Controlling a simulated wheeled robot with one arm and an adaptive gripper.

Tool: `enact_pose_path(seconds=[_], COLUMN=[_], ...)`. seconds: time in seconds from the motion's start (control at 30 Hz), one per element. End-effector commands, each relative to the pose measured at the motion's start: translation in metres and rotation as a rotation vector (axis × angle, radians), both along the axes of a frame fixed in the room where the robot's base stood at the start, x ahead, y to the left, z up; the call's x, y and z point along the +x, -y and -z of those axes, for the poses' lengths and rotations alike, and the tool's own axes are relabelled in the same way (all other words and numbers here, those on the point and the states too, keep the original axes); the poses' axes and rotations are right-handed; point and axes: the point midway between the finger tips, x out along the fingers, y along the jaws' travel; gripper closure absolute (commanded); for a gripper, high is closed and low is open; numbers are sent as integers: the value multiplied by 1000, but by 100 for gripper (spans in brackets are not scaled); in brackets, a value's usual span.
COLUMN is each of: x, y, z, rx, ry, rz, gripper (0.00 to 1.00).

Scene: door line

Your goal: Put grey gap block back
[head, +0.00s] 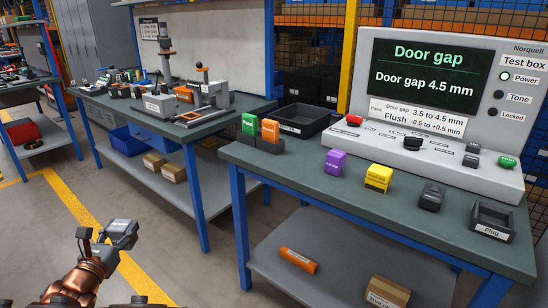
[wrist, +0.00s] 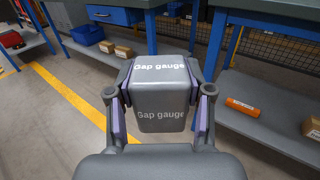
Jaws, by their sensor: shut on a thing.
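My gripper (wrist: 161,108) is shut on a grey block marked "Gap gauge" (wrist: 162,122), with a purple-lined finger on each side of it. In the head view my gripper (head: 117,240) holds the grey block (head: 123,231) at lower left, over the aisle floor, away from the benches. A dark holder (head: 262,145) with a green block (head: 249,124) and an orange block (head: 270,130) stands at the left end of the near bench (head: 300,185). I cannot tell whether the holder has a free slot.
On the near bench are a purple block (head: 335,162), a yellow block (head: 378,178), a dark block (head: 432,197), a "Plug" tray (head: 492,222) and a black tray (head: 303,121). The test box (head: 440,110) reads "Door gap 4.5 mm". Another bench (head: 110,100) stands behind.

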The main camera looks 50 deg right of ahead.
Motion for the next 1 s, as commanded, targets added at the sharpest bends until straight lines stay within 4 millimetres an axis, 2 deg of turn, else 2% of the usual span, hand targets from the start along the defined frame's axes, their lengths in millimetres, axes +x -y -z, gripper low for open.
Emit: enact_pose_path(seconds=[0.27,0.47,0.67,0.77,0.87,1.0], x=[0,-15,-48,-70,-98,-145], y=[85,159,237,275,311,360], z=[-29,-50,-69,-80,-89,-100], rx=[-5,-6,-5,-7,-6,-6], ry=[4,3,1,4,4,0], rz=[50,105,187,236,291,380], gripper=[98,98,98,98,98,98])
